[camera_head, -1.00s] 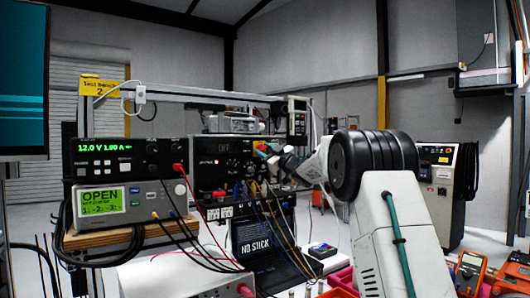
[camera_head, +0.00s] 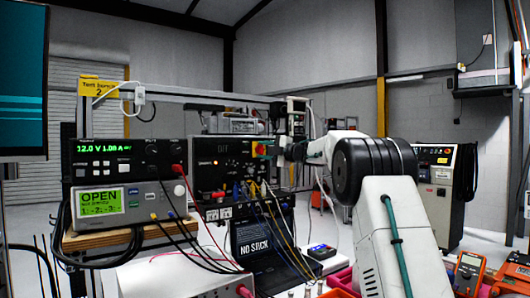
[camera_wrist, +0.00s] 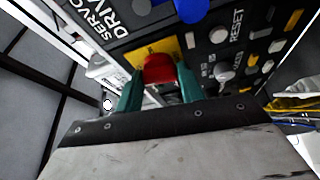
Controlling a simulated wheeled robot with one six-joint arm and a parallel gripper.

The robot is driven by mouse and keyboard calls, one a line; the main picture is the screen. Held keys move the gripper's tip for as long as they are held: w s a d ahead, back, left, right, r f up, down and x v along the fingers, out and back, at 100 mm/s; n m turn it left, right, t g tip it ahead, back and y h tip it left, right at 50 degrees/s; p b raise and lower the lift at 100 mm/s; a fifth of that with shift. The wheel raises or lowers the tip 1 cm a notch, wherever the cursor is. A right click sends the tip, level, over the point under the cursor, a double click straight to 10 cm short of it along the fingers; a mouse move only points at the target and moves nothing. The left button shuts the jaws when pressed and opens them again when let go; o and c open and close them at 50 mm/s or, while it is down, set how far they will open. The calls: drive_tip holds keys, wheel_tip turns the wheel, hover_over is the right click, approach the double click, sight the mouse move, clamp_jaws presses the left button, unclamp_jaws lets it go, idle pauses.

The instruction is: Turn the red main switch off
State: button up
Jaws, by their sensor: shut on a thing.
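The red main switch (camera_wrist: 159,69) sits on a yellow plate (camera_wrist: 140,54) on the dark servo drive panel (camera_wrist: 212,50). In the wrist view the two teal fingers of my gripper (camera_wrist: 160,76) stand on either side of the red knob and are shut on it. In the head view the yellow plate with the red switch (camera_head: 261,149) shows at the right end of the black unit (camera_head: 222,165), with my gripper (camera_head: 273,149) coming in from the right. The knob's pointing mark cannot be made out.
A blue button (camera_wrist: 192,9) and a grey RESET knob (camera_wrist: 219,35) are close to the fingers in the wrist view. A power supply (camera_head: 125,160) stands at left.

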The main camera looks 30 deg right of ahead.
drive_tip(key=shift+n+g, duration=0.3)
drive_tip(key=shift+n, duration=0.5)
drive_tip(key=o, duration=1)
drive_tip(key=v, duration=0.7)
drive_tip(key=shift+s+d, duration=0.2)
drive_tip(key=shift+s, duration=0.15)
